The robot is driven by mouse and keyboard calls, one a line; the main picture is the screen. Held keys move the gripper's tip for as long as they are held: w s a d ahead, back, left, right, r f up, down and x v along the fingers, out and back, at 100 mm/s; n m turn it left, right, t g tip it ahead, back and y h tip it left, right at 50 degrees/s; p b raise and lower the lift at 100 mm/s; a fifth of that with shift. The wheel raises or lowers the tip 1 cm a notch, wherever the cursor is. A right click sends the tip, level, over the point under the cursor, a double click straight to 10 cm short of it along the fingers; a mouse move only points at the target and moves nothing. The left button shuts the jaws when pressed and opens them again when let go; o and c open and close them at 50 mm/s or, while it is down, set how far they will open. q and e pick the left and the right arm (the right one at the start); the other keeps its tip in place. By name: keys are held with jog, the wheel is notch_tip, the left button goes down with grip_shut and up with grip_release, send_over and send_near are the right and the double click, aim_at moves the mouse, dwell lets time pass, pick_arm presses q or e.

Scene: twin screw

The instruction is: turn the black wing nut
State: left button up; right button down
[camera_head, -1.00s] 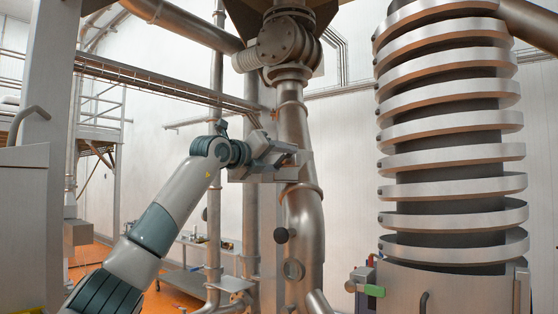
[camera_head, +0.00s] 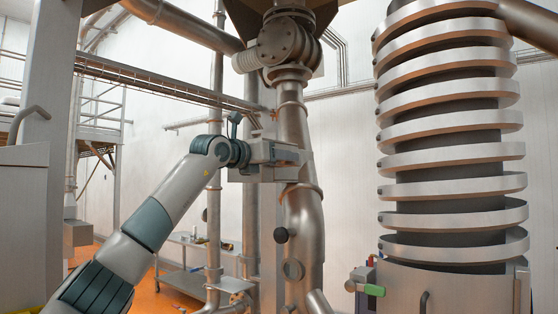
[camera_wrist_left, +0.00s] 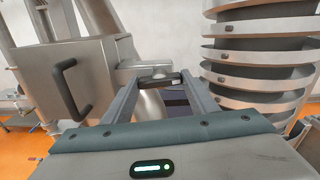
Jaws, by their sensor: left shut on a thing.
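My left gripper (camera_head: 302,160) is in front of the vertical steel pipe in the head view, at the end of my grey and teal arm. In the left wrist view its two fingers (camera_wrist_left: 160,80) reach forward, shut on a dark piece between their tips. This looks like the black wing nut (camera_wrist_left: 160,79); the fingers hide its ends. The wing nut cannot be made out behind the gripper in the head view. My right gripper is in neither view.
A large steel spiral column (camera_head: 455,150) stands at the right. The steel pipe (camera_head: 303,212) carries a black round knob (camera_head: 281,235). In the wrist view a steel box (camera_wrist_left: 70,75) with a black handle (camera_wrist_left: 70,88) is close on the left.

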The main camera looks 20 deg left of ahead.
pick_arm(q)
jog(key=shift+m, duration=0.5)
jog(key=o, duration=1)
jog(key=shift+o, duration=0.2)
jog(key=b+v, duration=0.9)
jog(key=v, duration=0.8)
jog(key=shift+s, duration=0.2)
